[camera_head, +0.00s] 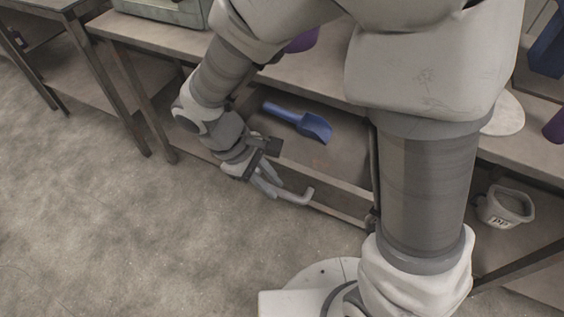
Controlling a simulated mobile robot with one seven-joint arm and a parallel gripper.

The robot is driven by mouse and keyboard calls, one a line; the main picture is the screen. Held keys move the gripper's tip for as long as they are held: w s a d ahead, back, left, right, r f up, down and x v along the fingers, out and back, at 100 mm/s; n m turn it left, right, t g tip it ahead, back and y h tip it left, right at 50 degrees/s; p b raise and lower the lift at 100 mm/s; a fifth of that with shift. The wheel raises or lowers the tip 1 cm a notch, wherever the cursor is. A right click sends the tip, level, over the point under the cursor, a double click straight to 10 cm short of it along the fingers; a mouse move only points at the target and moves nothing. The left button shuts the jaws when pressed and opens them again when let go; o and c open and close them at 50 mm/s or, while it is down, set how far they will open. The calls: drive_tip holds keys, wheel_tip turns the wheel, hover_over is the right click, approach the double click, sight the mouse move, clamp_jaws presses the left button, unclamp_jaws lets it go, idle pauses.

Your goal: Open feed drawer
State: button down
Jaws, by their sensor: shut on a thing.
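The feed drawer (325,180) is under the worktop in the middle of the view. Its inside shows from above, so it stands at least partly open. A blue scoop (300,122) lies inside it. My gripper (268,186) is at the drawer's front, with its fingers closed around the pale grey handle (300,197). The exact contact is small and partly covered by the fingers.
The worktop (140,32) runs above the drawer, with a table leg (145,105) to the left. A pale container (505,205) stands on the lower shelf at right. Purple objects sit on the worktop. The floor (120,230) at front left is clear.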

drive_tip(key=shift+s+a, duration=0.45)
drive_tip(key=shift+s, duration=0.25)
drive_tip(key=shift+s+a, duration=0.4)
drive_tip(key=shift+s, duration=0.25)
drive_tip(key=c, duration=0.8)
unclamp_jaws()
drive_tip(key=p+v, duration=0.6)
drive_tip(key=v, duration=1.1)
drive_tip(key=shift+r, duration=0.25)
